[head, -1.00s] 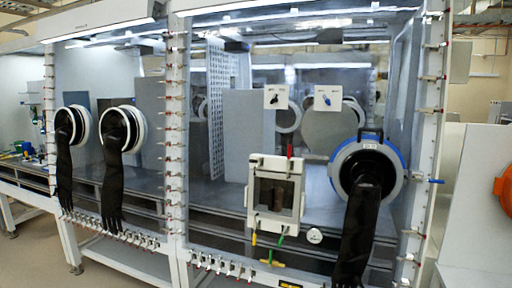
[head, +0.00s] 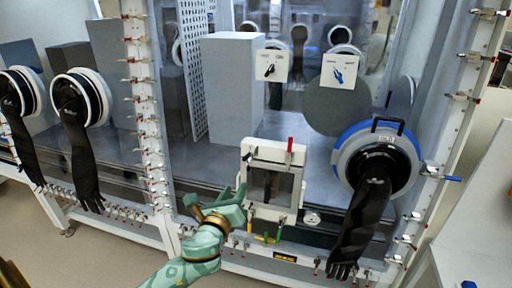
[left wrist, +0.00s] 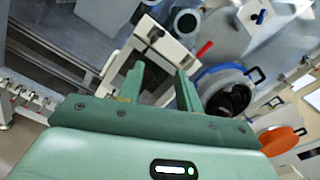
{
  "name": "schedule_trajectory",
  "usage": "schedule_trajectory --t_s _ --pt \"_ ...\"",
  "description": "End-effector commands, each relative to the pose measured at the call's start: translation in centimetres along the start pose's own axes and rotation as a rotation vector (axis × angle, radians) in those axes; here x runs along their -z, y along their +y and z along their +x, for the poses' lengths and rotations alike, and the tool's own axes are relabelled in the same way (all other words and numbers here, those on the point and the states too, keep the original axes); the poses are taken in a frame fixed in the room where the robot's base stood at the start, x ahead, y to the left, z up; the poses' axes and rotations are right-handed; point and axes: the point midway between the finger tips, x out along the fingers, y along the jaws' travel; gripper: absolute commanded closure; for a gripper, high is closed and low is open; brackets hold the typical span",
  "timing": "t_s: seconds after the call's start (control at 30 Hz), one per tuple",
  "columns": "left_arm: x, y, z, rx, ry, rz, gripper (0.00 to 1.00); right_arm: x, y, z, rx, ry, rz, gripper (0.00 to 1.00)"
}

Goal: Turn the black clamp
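My green left gripper (head: 216,194) is low in front of the glovebox, left of the white framed hatch (head: 290,152) and well below the black handle. In the left wrist view its fingers (left wrist: 160,70) are apart with nothing between them. My right gripper is out of view.
The hatch has a red handle (head: 290,144) on top and yellow and green handles below. A blue-ringed glove port (head: 347,150) with a hanging black glove (head: 358,230) is to the right. Posts with several red-tipped clamps (head: 150,135) flank the clear panel.

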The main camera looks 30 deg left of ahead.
Motion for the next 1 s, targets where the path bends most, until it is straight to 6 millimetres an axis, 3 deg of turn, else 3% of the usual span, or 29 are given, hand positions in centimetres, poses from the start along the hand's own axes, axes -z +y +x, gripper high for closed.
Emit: schedule_trajectory --t_s 0.2,0.37,0.8,1.0 --pt "-0.9 0.3 -0.1 -0.032 -0.031 0.237 0.65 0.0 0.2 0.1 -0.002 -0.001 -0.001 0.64" --pt "-0.9 0.3 1.0 -0.034 -0.03 0.272 0.65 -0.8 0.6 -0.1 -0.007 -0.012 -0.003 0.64" --pt "-1.2 0.6 11.3 -0.034 -0.029 0.266 0.65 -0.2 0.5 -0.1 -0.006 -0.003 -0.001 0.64" --pt "-1.2 0.8 14.8 -0.034 -0.028 0.265 0.65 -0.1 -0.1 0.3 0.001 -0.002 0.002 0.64"
